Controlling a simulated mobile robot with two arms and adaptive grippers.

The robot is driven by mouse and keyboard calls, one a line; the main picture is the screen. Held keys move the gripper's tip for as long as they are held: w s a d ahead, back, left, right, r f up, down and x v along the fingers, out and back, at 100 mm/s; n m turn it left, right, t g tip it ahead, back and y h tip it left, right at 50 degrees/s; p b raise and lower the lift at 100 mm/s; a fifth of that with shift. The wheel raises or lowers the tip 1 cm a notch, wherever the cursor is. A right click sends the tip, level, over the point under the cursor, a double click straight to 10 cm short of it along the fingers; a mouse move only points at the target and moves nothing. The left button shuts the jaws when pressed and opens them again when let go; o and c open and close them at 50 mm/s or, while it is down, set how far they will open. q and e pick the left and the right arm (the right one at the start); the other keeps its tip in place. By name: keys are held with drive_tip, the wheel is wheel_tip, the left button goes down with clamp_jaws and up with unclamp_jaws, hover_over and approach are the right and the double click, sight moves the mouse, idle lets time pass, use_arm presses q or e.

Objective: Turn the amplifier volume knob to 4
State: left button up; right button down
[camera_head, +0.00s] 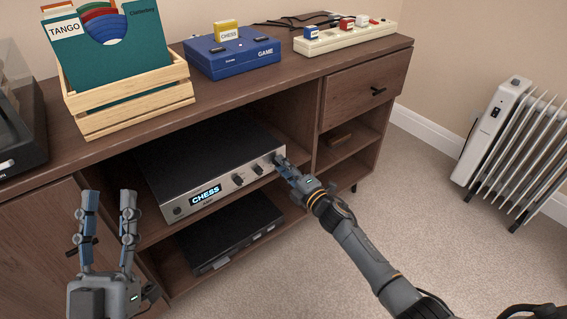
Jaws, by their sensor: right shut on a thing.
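The amplifier (210,170) is a silver and black box on the upper open shelf of the brown cabinet. Its lit display (206,195) reads CHESS. Several knobs (238,179) sit in a row to the right of the display. My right gripper (280,162) is at the rightmost knob and shut on it; the fingers hide most of that knob, and its setting cannot be read. My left gripper (109,197) is open and empty, fingers up, in front of the cabinet at the lower left.
A black device (228,232) lies on the shelf below. On the cabinet top (298,72) are a wooden record crate (130,103), a blue GAME box (232,58) with a yellow CHESS cartridge, and a white power strip (345,37). A white radiator (490,130) stands at right; carpet between is clear.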

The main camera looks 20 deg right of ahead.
use_arm(q)
wheel_tip(320, 180, down, 15)
drive_tip(key=w+a+g+y+p, duration=0.1)
drive_tip(key=w+g+y+p, duration=0.1)
drive_tip(key=g, duration=0.7)
drive_tip(key=shift+w+a+r+g+y+p, duration=0.2)
drive_tip(key=shift+a+g+y+p, duration=0.1)
drive_tip(key=shift+y+p, duration=0.3)
use_arm(e)
drive_tip(key=shift+f+m, duration=0.15)
drive_tip(key=shift+m, duration=3.45)
drive_tip(key=c, duration=1.1)
unclamp_jaws()
use_arm(q)
drive_tip(key=shift+d, duration=0.1)
use_arm(e)
drive_tip(key=shift+s, duration=0.1)
drive_tip(key=v, duration=1.2)
drive_tip(key=shift+a, duration=0.1)
